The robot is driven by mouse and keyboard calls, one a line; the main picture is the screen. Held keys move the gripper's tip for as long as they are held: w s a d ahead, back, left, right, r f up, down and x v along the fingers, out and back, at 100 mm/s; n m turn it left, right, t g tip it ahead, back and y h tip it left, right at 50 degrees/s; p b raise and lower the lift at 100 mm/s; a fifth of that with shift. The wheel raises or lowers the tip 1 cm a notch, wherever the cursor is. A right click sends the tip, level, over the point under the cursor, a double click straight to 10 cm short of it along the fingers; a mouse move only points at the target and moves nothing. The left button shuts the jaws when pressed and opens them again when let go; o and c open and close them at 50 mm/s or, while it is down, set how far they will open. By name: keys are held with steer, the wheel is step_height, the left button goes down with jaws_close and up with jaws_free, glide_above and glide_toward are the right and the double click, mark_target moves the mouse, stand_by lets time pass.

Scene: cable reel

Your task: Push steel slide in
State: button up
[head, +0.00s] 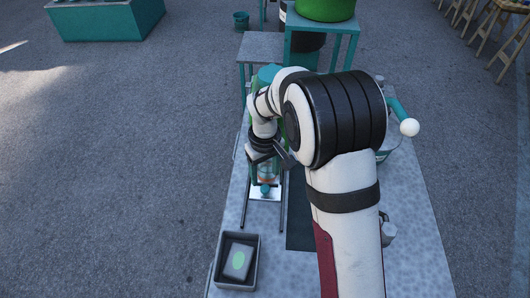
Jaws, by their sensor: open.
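My white arm hides much of the area to the right.
A dark bin (222,273) with a grey block bearing a green oval stands at the near left of the grey speckled table (415,220). A teal handle with a white ball (409,127) sticks out at right. Teal-framed stands (263,47) rise behind. The table's left strip is narrow.

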step_height(320, 180, up, 11)
stand_by(0.4)
steer(key=s+d+r+m, duration=0.5)
steer(key=s+d, duration=0.2)
steer(key=s, duration=0.3)
steer(key=s+d+f+m+y, duration=0.1)
steer(key=s+m, duration=0.3)
steer(key=s, duration=0.4)
steer(key=s+d+f+m, duration=0.1)
steer(key=s+d+m, duration=0.1)
steer(key=s, duration=0.6)
steer(key=shift+s+d+f+m+y, duration=0.2)
steer(key=shift+s+d+m+y, duration=0.15)
steer(key=shift+m, duration=0.55)
